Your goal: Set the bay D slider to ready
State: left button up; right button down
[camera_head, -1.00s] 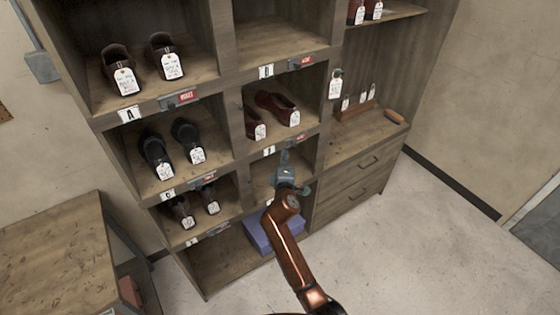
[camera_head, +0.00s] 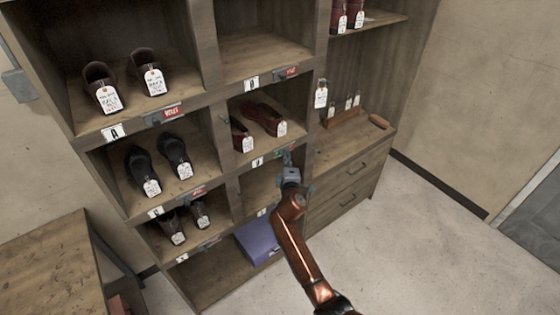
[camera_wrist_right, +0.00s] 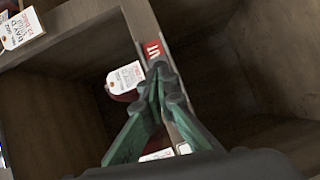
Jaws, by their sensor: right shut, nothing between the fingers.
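The bay D slider strip sits on the shelf edge below the bay with dark red shoes (camera_head: 262,118). Bay D's white label (camera_head: 257,162) is left of my right gripper (camera_head: 287,158). In the right wrist view, a red panel with white lettering (camera_wrist_right: 153,50) shows on this edge, just beyond my fingertips. The right gripper (camera_wrist_right: 160,75) is shut and empty, its dark green fingers together at the strip. I cannot tell whether they touch the slider. The fingers and hand hide part of the strip. My left gripper is not in view.
Other bays hold tagged shoes, with red-marked strips such as bay A's (camera_head: 170,113). A purple box (camera_head: 257,240) lies in a lower bay. A drawer unit (camera_head: 345,185) stands right of my right gripper. A wooden table (camera_head: 45,265) is at lower left.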

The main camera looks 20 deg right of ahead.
jog(key=shift+w+d, duration=0.2)
jog(key=shift+d, duration=0.3)
jog(key=shift+w+d, duration=0.2)
jog(key=shift+d, duration=0.25)
jog(key=shift+a, duration=0.15)
jog(key=a+p+v, duration=0.1)
jog(key=a+v, duration=0.1)
jog(key=v, duration=1)
jog(key=shift+a+r, duration=0.2)
jog(key=shift+a, duration=0.1)
jog(key=shift+s, duration=0.1)
jog(key=shift+f, duration=0.1)
